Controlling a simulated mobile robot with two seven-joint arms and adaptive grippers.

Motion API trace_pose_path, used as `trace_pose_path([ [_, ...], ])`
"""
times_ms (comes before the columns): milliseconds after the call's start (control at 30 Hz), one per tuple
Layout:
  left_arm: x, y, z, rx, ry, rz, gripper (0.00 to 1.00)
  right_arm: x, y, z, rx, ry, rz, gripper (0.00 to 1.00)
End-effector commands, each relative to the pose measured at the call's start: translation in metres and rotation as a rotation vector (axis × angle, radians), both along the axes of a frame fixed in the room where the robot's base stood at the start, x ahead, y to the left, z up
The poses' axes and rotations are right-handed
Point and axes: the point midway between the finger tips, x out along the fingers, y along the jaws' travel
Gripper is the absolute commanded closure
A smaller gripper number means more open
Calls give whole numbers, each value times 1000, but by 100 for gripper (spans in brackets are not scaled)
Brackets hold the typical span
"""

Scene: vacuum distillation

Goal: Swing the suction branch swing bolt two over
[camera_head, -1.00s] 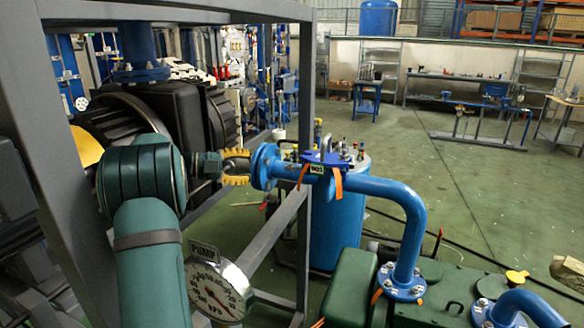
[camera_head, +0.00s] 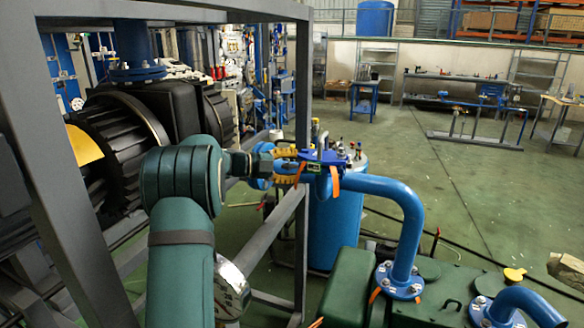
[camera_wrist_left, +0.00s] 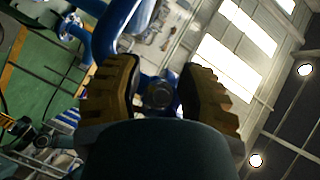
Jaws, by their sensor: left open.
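The blue suction branch pipe (camera_head: 385,188) bends up from a bolted flange (camera_head: 399,283) and runs left to an open-looking flanged end. I cannot tell which bolt is swing bolt two. My left gripper (camera_head: 287,163), with yellow ribbed fingers, is open at the flanged end, partly hiding it. In the left wrist view, its fingers (camera_wrist_left: 155,92) stand apart on either side of a dark round part (camera_wrist_left: 158,95); contact cannot be told. My right gripper is out of view.
A grey frame post (camera_head: 304,100) and a diagonal rail stand close by my left arm. A blue tank (camera_head: 338,225) stands behind the pipe.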

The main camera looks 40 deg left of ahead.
Motion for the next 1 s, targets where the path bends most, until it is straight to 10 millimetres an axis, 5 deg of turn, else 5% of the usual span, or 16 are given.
trace_pose_path([
  [233, 0, 0, 0, 0, 0, 0, 59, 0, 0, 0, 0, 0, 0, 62],
  [367, 0, 0, 0, 0, 0, 0, 100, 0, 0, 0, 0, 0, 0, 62],
  [767, 0, 0, 0, 2, 0, 0, 100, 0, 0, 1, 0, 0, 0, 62],
  [1000, -1, 1, 10, 109, 37, 1, 100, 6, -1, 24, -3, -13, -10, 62],
])
